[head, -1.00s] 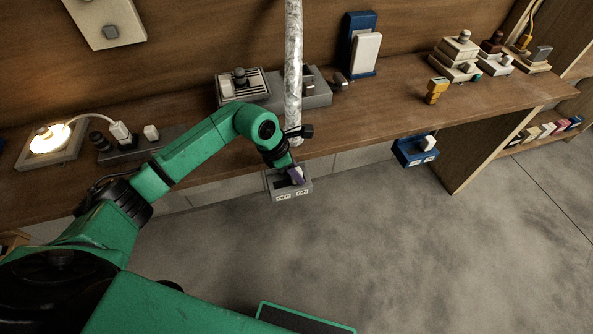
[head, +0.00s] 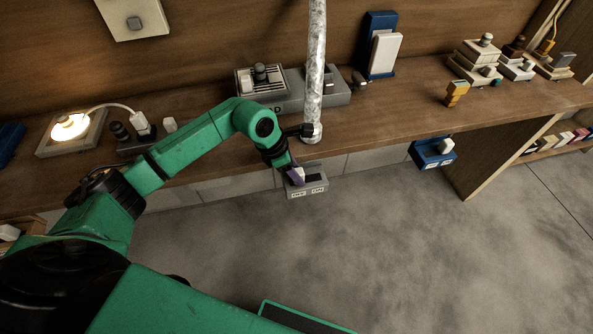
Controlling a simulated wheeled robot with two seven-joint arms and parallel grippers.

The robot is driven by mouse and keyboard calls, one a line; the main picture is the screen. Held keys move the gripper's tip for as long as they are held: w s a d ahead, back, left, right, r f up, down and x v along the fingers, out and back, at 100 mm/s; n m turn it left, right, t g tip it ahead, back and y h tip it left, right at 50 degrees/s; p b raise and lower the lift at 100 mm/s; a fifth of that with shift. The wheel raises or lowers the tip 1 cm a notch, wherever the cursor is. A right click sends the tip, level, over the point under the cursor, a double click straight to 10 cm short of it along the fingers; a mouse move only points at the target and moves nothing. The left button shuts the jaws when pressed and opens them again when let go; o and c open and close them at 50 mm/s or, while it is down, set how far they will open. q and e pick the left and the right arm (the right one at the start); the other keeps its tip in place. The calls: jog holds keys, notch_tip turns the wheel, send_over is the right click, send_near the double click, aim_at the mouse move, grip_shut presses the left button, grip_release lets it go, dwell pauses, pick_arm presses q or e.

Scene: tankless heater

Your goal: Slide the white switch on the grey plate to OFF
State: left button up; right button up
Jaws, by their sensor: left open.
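The grey plate (head: 322,184) sits on the front edge of the bench, with an OFF label on its left and an ON label on its right. My left gripper (head: 297,176) is at the plate, its jaws open around or against the white switch (head: 300,174). The switch is mostly hidden by the purple-tipped fingers. It shows over the left, OFF side of the slot, and dark bare slot shows to its right. I cannot tell whether it is at the very end. My right gripper is not in view.
A silver pipe (head: 316,75) rises just behind my left wrist. A blue switch box (head: 432,154) hangs on the bench edge to the right. A grey unit (head: 335,92) and a lit lamp (head: 70,127) stand on the bench (head: 400,110). The floor in front is clear.

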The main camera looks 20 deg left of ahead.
pick_arm(q)
jog(key=b+v, duration=0.1)
jog(key=v, duration=1.3)
jog(key=shift+r+b, duration=0.2)
jog(key=shift+b, duration=0.1)
jog(key=shift+a, duration=0.15)
